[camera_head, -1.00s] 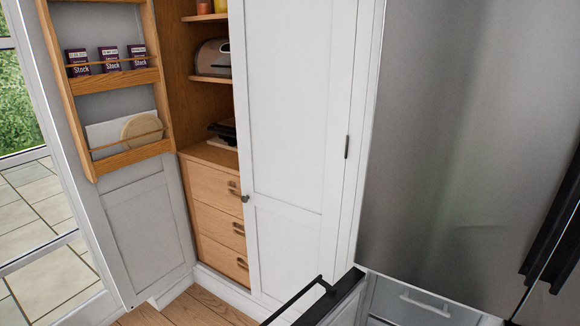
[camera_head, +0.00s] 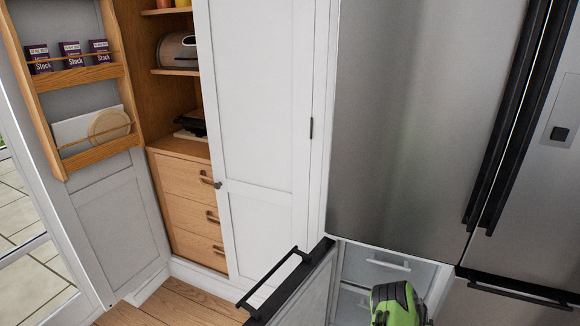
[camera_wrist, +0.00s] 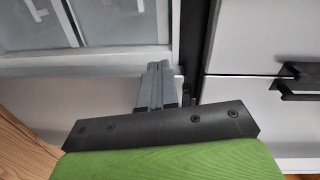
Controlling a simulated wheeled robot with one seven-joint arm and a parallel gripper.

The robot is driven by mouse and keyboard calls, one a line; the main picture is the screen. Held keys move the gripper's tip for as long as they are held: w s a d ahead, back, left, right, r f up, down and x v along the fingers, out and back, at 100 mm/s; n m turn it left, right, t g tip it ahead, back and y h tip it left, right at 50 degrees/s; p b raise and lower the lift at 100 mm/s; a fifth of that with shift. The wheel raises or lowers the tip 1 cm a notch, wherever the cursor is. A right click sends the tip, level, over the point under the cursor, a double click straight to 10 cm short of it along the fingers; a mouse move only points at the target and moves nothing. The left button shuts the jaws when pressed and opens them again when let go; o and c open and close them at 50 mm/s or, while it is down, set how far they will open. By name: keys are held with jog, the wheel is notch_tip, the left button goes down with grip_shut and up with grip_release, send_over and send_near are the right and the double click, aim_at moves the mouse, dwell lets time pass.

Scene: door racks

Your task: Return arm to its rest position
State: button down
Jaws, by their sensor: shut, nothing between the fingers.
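My gripper shows in the wrist view (camera_wrist: 158,85), its grey fingers together and empty, above a black mounting plate and my green wrist. In the head view my green and black arm part is at the bottom right, in front of the open freezer compartment (camera_head: 374,265); the fingertips are not visible there. The gripper touches nothing that I can see.
A lower fridge door (camera_head: 300,285) with a black handle (camera_head: 277,279) stands open. The upper steel fridge door (camera_head: 420,100) is shut. A pantry cupboard has its left door (camera_head: 110,215) open, with stock boxes (camera_head: 72,55) in its rack, and its right door (camera_head: 262,130) shut.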

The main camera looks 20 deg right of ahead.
jog(key=w+a+r+n+y+p, duration=0.1)
jog(key=w+a+r+n+y, duration=0.15)
jog(key=w+a+r, duration=0.45)
jog(key=w+a+r+n+y+p, duration=0.2)
jog(key=w+r+n, duration=0.2)
jog(key=w+r, duration=0.65)
jog(key=s+a+r+n+g+y+p, duration=0.1)
jog(key=s+a+r+n+y, duration=0.15)
jog(key=a+r, duration=0.55)
jog(key=s+a+r+n+y, duration=0.1)
jog(key=a+r+n+y, duration=0.1)
jog(key=a+r+n, duration=0.4)
jog(key=s+a+r+n+g+y+p, duration=0.1)
jog(key=s+a+r, duration=0.2)
jog(key=a, duration=0.3)
jog(key=s+a+r+n+y+p, duration=0.1)
jog(key=s+a+r+n, duration=0.1)
jog(key=s+a+r, duration=0.3)
jog(key=s+a+n+g+y, duration=0.1)
jog(key=s+a+n, duration=0.3)
jog(key=s, duration=0.4)
jog(key=s+a+r+n+g+p, duration=0.1)
jog(key=s+a+n+g, duration=0.1)
jog(key=s+a+n, duration=0.2)
jog(key=s+a, duration=0.3)
jog(key=s, duration=0.2)
jog(key=shift+s+g+y, duration=0.15)
jog(key=shift+g+y, duration=0.15)
jog(key=shift+y, duration=0.1)
jog(key=shift+r, duration=0.1)
